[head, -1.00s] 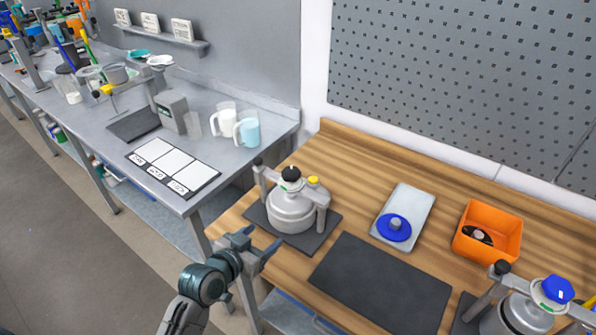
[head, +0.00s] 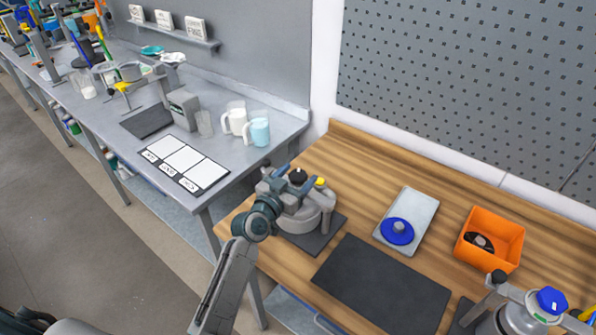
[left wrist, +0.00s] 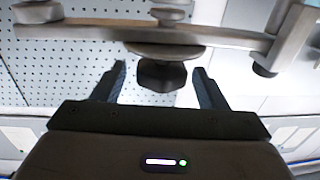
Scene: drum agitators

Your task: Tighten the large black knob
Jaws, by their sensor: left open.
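The large black knob (head: 298,176) sits on top of the clamp bar of the left metal drum agitator (head: 303,222). My left gripper (head: 292,180) is over this agitator, with its fingers around the knob's place in the head view. In the left wrist view the black knob (left wrist: 161,75) lies between the two spread fingers of my left gripper (left wrist: 160,86), with gaps on both sides. The clamp bar (left wrist: 100,30) crosses the top of that view. The gripper is open. My right gripper is not in view.
A yellow knob (head: 320,182) sits close to the black one. A dark mat (head: 380,285), a white plate with a blue disc (head: 397,231), an orange bin (head: 490,240) and a second agitator with a blue knob (head: 551,300) are to the right.

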